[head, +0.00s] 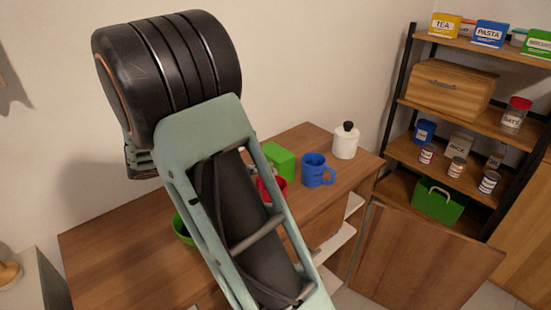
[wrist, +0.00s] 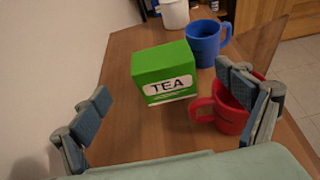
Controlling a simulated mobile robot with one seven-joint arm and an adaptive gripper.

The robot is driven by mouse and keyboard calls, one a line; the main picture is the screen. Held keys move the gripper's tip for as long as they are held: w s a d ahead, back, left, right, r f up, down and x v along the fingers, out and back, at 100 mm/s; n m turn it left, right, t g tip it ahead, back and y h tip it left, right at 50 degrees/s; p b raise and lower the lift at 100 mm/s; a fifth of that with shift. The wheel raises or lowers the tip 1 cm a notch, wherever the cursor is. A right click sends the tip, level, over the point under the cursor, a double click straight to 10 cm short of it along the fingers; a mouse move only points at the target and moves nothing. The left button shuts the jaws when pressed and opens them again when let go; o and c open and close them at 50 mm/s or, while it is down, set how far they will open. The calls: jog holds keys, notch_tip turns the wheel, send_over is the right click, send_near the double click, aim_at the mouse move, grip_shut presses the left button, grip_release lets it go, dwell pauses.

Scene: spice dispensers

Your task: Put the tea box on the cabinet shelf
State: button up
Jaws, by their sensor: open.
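The green tea box (wrist: 165,73) stands on the wooden cabinet top, its white TEA label facing me in the wrist view. In the head view the box (head: 279,161) is partly hidden by my arm. My gripper (wrist: 164,84) is open, with one finger on each side of the box in the picture; the box sits farther out than the fingertips, and I see no contact. The right finger overlaps the red mug. The cabinet (head: 125,240) has its door (head: 425,255) swung open at the right. White shelf edges (head: 340,242) show in its opening, mostly hidden.
A red mug (wrist: 230,114) is close to the box's right, a blue mug (wrist: 204,42) behind it, and a white canister (wrist: 174,13) farther back. A green bowl (head: 182,230) is partly behind my arm. A stocked rack (head: 400,70) stands right, with a yellow TEA box (head: 443,25) on top.

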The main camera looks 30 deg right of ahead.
aim_at(270, 154)
jog(key=b+x, duration=0.1)
jog(key=x, duration=0.8)
jog(key=shift+d+f, duration=0.2)
jog(key=c, duration=1.3)
jog(key=shift+c, duration=1.3)
jog(key=shift+r, duration=0.15)
